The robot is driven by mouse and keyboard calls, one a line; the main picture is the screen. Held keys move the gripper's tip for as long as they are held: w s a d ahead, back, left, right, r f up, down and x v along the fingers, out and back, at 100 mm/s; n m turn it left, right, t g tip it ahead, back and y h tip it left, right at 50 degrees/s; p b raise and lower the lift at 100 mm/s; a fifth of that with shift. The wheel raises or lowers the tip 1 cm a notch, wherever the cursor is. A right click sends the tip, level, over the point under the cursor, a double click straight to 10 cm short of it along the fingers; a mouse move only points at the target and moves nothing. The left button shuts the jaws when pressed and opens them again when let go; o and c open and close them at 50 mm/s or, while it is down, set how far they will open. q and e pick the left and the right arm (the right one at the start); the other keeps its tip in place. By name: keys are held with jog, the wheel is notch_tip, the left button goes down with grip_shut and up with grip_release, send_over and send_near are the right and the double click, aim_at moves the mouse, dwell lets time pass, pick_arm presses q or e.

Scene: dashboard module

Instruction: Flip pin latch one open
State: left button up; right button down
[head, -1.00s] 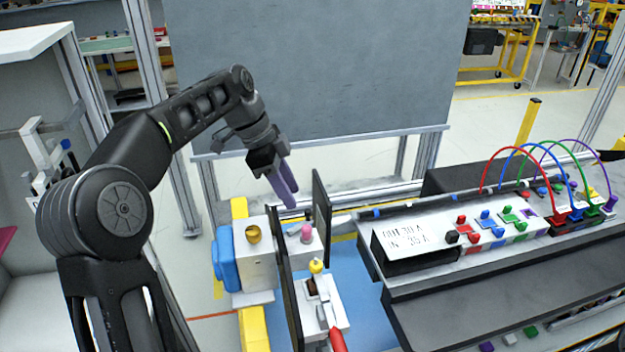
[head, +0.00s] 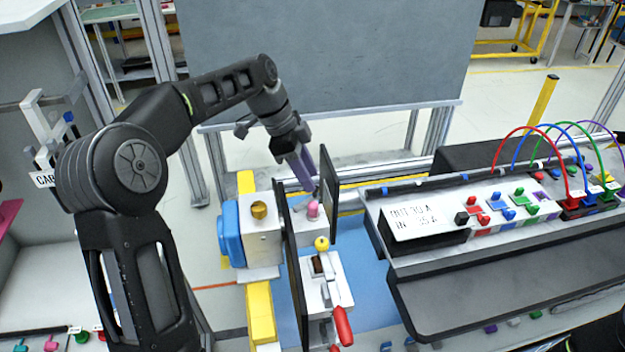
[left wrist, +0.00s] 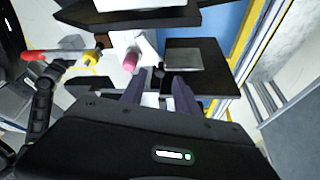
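A pink knob (head: 313,209) stands on a white block (head: 311,232) between two dark upright plates; I cannot tell for sure whether it belongs to pin latch one. It also shows in the left wrist view (left wrist: 131,62), ahead of and left of the finger gap. My left gripper (head: 308,186) points down just above and behind this knob, beside the right dark plate (head: 328,190). In the left wrist view its two purple fingers (left wrist: 159,84) are apart, with a small dark knob (left wrist: 160,72) showing in the gap. I see no contact. My right gripper is out of view.
A yellow knob (head: 322,244) and a red-handled lever (head: 342,325) sit nearer on the module. A white box with a brass knob (head: 259,210) stands left of the left dark plate (head: 290,260). A sloped panel with colored plugs (head: 490,212) lies to the right.

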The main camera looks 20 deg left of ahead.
pick_arm(q)
jog(key=shift+x, duration=1.45)
jog(key=shift+c, duration=0.6)
grip_shut()
